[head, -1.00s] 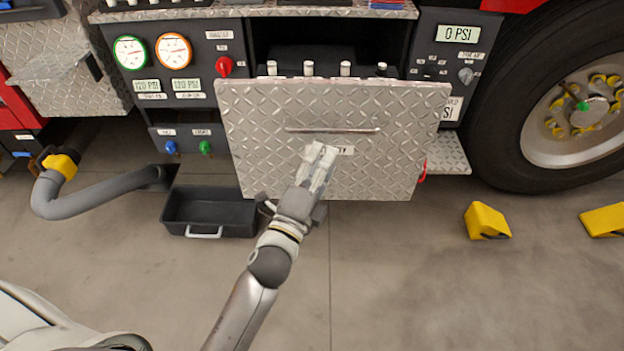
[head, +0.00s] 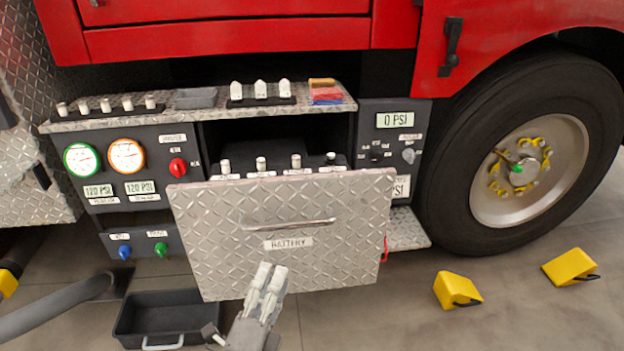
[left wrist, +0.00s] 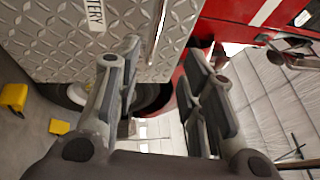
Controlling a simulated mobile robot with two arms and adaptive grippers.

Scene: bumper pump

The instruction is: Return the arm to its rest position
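My left gripper (head: 267,276) is at the bottom centre of the head view, in front of the lower part of the battery panel (head: 235,230). In the left wrist view its two fingers (left wrist: 163,80) stand apart with nothing between them, so it is open and empty. The panel is silver diamond plate with a bar handle (head: 290,225) and a BATTERY label; it stands tilted out from the dark bay. In the left wrist view the panel (left wrist: 90,45) and its handle lie beyond the fingers, apart from them. My right gripper is in neither view.
A black tray (head: 165,312) lies on the floor at left, near a grey hose (head: 50,312). Yellow wheel chocks (head: 457,290) sit at right by the large tyre (head: 520,150). Gauges and knobs flank the bay.

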